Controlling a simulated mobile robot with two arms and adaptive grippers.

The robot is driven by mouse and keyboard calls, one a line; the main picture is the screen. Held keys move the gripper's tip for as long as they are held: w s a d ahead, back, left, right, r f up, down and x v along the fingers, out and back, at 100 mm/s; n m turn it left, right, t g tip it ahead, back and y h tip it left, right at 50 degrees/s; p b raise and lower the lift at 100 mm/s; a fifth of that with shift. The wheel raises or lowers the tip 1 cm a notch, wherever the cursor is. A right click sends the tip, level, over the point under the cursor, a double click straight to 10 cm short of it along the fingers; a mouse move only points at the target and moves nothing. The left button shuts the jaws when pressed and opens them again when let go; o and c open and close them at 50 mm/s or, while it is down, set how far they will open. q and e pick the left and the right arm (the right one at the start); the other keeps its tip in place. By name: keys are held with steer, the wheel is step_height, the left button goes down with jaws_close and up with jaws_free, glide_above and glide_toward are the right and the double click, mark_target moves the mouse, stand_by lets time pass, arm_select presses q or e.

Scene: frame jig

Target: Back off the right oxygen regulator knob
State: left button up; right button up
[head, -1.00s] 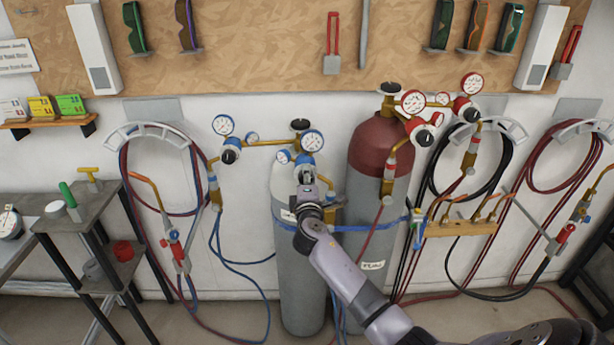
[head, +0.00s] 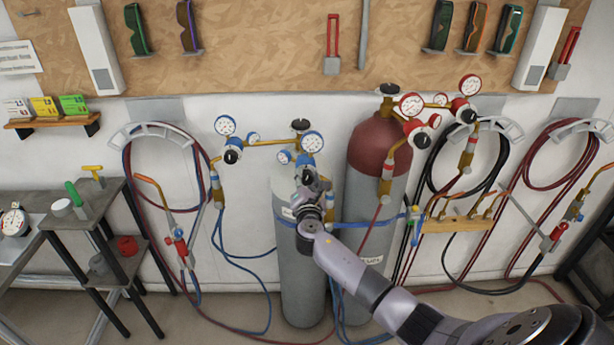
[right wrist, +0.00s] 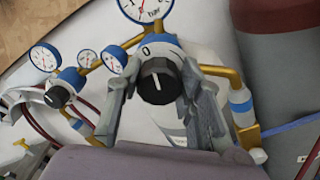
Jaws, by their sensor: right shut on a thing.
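The right oxygen regulator (head: 306,160) is blue with white gauges, on the brass manifold above the grey oxygen cylinder (head: 301,270). My right gripper (head: 314,184) is at this regulator and largely covers its knob in the head view. In the right wrist view the black knob (right wrist: 159,80) lies between the two fingers of my right gripper (right wrist: 165,95), which is shut on it. The left oxygen regulator (head: 232,150) hangs free at the manifold's left end. My left gripper is not in view.
A red-topped cylinder (head: 380,150) with red-rimmed gauges stands close on the right. A blue strap (head: 350,225) crosses both cylinders. Hoses hang on wall brackets at both sides. A grey shelf stand (head: 75,220) is at the left.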

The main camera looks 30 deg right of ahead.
steer(key=shift+f+n, duration=0.15)
steer(key=shift+n, duration=0.35)
steer(key=o, duration=1.2)
steer(key=shift+c, duration=0.2)
steer(key=v, duration=1.2)
